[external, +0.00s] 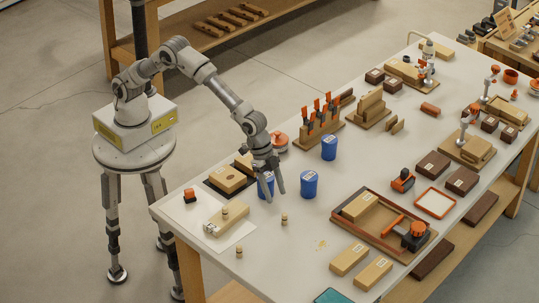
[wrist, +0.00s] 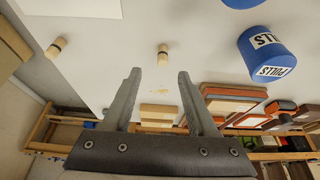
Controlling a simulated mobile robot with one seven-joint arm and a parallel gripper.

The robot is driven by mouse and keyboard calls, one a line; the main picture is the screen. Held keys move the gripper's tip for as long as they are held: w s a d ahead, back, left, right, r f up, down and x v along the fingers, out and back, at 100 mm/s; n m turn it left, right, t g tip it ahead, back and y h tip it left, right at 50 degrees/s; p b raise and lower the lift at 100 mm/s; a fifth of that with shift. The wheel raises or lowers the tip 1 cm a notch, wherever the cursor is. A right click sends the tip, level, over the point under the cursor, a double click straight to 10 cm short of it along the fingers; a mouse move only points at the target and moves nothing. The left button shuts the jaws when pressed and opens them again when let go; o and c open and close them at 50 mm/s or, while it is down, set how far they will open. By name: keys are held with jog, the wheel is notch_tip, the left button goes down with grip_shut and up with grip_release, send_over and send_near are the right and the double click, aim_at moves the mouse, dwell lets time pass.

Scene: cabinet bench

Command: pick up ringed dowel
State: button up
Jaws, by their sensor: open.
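Two small upright wooden dowels stand on the white bench. One dowel (external: 284,219) is just in front of my gripper; it shows in the wrist view (wrist: 163,54) beyond and between the fingertips, with a dark band. The other dowel (external: 239,251) is nearer the bench's front left edge; it shows in the wrist view (wrist: 57,48) left of the fingers, also with a dark band. I cannot tell surely which is the ringed one. My gripper (external: 275,193) is open and empty above the bench, apart from both dowels; its fingers show in the wrist view (wrist: 156,75).
A blue cup (external: 309,184) stands close right of my gripper and another (external: 266,186) is partly behind its fingers. A wooden block (external: 219,222) lies on a white sheet to the left. A red-rimmed tray (external: 340,219) lies right. The bench around the two dowels is clear.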

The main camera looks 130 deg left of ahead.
aim_at(284, 215)
jog(key=x, duration=0.6)
jog(key=b+x, duration=0.1)
jog(key=x, duration=0.2)
jog(key=shift+w+a, duration=0.25)
grip_shut()
